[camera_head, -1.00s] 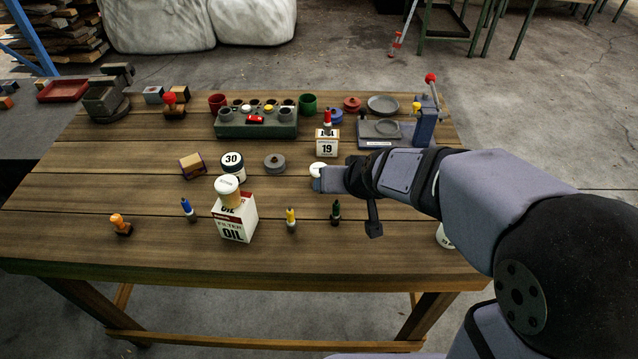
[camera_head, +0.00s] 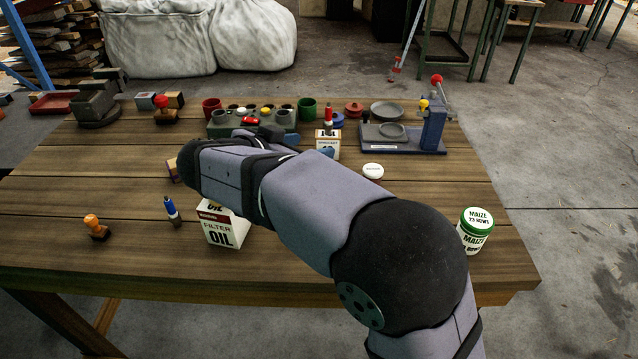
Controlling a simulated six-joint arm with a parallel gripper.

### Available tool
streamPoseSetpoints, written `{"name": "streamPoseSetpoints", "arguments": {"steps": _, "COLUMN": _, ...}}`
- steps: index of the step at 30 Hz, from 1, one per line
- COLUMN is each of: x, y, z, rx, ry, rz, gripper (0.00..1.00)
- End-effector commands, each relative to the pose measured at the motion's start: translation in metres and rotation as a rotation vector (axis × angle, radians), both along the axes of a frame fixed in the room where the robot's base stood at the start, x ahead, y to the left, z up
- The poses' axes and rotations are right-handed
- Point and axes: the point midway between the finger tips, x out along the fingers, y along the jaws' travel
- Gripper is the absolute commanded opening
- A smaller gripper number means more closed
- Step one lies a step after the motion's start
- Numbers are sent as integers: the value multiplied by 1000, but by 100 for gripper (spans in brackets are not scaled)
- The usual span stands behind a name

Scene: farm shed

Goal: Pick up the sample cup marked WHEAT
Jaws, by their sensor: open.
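A white-lidded cup or disc (camera_head: 373,171) lies on the table right of centre; its small dark writing is too small to read. A green-lidded cup marked MAIZE (camera_head: 475,232) stands near the table's right edge. No WHEAT label is readable. My gripper (camera_head: 308,147) shows only partly behind my arm: two blue-grey fingertips, spread apart and empty as far as visible, near the box marked 19 (camera_head: 327,133). The filter oil box (camera_head: 222,229) stands at front left; my arm covers the space above and behind it.
A green rack (camera_head: 222,131) with cups and a press (camera_head: 433,125) on a blue base stand at the back. An orange-handled stamp (camera_head: 97,228) and a blue marker (camera_head: 172,211) are at front left. The right front of the table is mostly clear.

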Motion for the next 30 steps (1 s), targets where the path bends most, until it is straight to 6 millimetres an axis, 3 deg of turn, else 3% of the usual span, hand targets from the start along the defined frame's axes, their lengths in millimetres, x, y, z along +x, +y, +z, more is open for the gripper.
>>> {"name": "streamPoseSetpoints", "arguments": {"steps": 5, "x": -1, "y": 0, "z": -5, "rx": -1, "ry": 4, "rz": -3, "gripper": 58}}
{"name": "streamPoseSetpoints", "arguments": {"steps": 15, "x": -1, "y": 0, "z": -42, "rx": -2, "ry": 3, "rz": -2, "gripper": 58}}
{"name": "streamPoseSetpoints", "arguments": {"steps": 25, "x": -1, "y": 0, "z": -51, "rx": 0, "ry": 3, "rz": -1, "gripper": 58}}
{"name": "streamPoseSetpoints", "arguments": {"steps": 30, "x": -1, "y": 0, "z": -71, "rx": -3, "ry": 4, "rz": -1, "gripper": 58}}
